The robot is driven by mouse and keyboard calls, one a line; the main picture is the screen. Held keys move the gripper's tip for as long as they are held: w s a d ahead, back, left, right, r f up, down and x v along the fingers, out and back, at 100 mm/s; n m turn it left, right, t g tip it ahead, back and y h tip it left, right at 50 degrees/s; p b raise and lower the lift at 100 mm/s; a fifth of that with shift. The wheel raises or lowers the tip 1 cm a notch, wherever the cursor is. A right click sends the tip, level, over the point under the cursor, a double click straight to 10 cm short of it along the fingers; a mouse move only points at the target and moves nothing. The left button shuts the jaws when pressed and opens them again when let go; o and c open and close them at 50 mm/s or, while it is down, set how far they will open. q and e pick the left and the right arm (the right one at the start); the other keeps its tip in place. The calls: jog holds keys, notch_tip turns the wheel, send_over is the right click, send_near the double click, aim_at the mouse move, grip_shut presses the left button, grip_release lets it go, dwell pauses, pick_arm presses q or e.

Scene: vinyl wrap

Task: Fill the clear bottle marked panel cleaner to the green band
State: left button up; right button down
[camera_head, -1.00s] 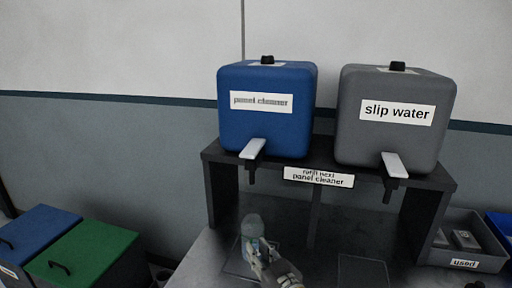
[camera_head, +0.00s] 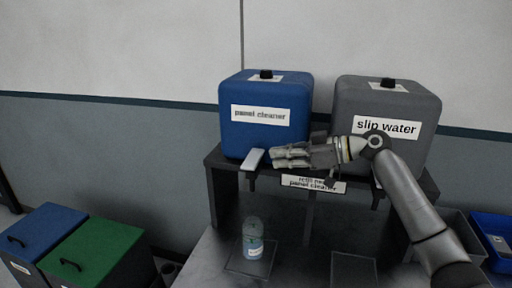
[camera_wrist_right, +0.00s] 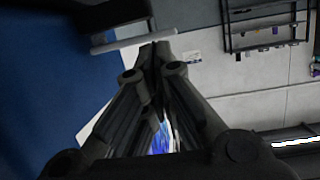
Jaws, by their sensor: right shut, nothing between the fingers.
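The clear bottle (camera_head: 253,240) stands upright on a marked square of the bench, below the blue panel cleaner container (camera_head: 262,136). It has a white label and looks pale blue-green; its green band and fill level are too small to tell. The blue container's tap has a light lever (camera_head: 253,159) at the shelf edge. My right gripper (camera_head: 273,157) is shut and empty, its fingertips just right of the lever. In the right wrist view the closed fingers (camera_wrist_right: 155,48) point toward the pale lever (camera_wrist_right: 133,41) beside the blue container. My left gripper is out of view.
A grey slip water container (camera_head: 350,103) stands on the same black shelf, partly behind my right arm. A sign reading panel cleaner (camera_head: 318,184) hangs on the shelf front. Blue and green lidded bins (camera_head: 98,250) stand at lower left, a blue tray (camera_head: 492,228) at right.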

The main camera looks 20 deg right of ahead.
notch_tip(320, 180, up, 7)
jog(key=s+d+y, duration=0.1)
jog(key=d, duration=0.1)
jog(key=shift+s+d+f+n, duration=0.15)
jog(key=shift+s+d+n, duration=0.15)
jog(key=shift+d+n, duration=0.1)
jog(key=shift+p, duration=0.3)
jog(key=p, duration=0.5)
send_over(256, 164)
notch_tip(256, 164, down, 2)
notch_tip(256, 164, down, 4)
jog(key=shift+r+p, duration=0.2)
jog(key=shift+p, duration=0.5)
jog(key=shift+d+f, duration=0.1)
jog(key=shift+f, duration=0.35)
